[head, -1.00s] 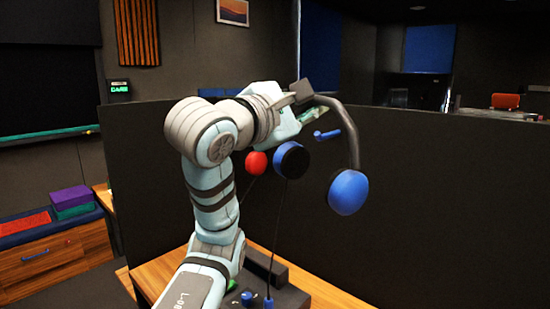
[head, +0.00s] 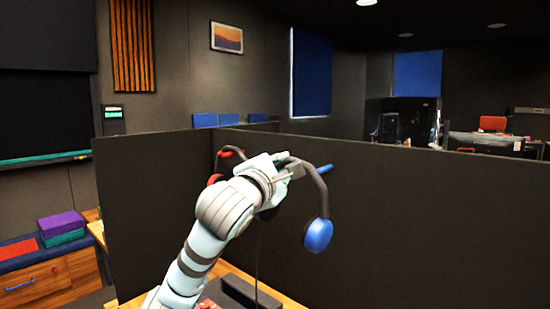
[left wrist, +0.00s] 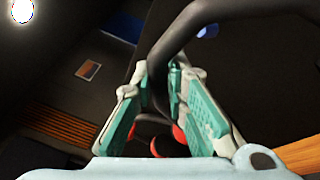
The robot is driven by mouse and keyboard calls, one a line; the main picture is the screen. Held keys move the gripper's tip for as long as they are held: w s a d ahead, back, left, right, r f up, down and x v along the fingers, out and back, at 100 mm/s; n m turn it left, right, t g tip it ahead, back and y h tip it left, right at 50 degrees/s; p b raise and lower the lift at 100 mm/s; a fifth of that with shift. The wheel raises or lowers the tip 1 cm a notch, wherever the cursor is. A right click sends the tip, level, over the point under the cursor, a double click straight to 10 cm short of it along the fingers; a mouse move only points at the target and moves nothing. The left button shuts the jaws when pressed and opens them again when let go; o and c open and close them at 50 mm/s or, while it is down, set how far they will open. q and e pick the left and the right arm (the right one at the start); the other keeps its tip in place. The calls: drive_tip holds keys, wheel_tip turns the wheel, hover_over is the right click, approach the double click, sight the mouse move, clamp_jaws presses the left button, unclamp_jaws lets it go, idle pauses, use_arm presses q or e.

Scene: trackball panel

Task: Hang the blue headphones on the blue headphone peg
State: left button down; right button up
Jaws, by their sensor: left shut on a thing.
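The blue headphones have a dark curved band (head: 322,190) and a blue ear cup (head: 318,235). My left gripper (head: 293,168) is shut on the top of the band and holds the headphones up in front of the dark panel. The other ear cup is mostly hidden behind my arm.
Red headphones (head: 232,152) show behind my left gripper near the panel corner. The dark panel (head: 430,230) stands behind and to the right, with a second panel (head: 150,210) at left. A wooden desk top (head: 285,301) lies below. Free space is to the right.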

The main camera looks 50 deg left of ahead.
use_arm(q)
drive_tip(key=shift+w+a+f+p, duration=0.2)
drive_tip(key=shift+w+p, duration=0.4)
drive_tip(key=shift+w, duration=0.65)
drive_tip(key=shift+w+a+f+p, duration=0.25)
drive_tip(key=shift+w+p, duration=0.3)
drive_tip(key=shift+w, duration=0.75)
drive_tip(key=shift+w+a+f+p, duration=0.2)
drive_tip(key=shift+w+p, duration=0.4)
drive_tip(key=shift+w, duration=0.65)
drive_tip(key=c, duration=1.5)
unclamp_jaws()
drive_tip(key=shift+w+d, duration=0.2)
drive_tip(key=shift+d, duration=0.05)
drive_tip(key=shift+s, duration=0.1)
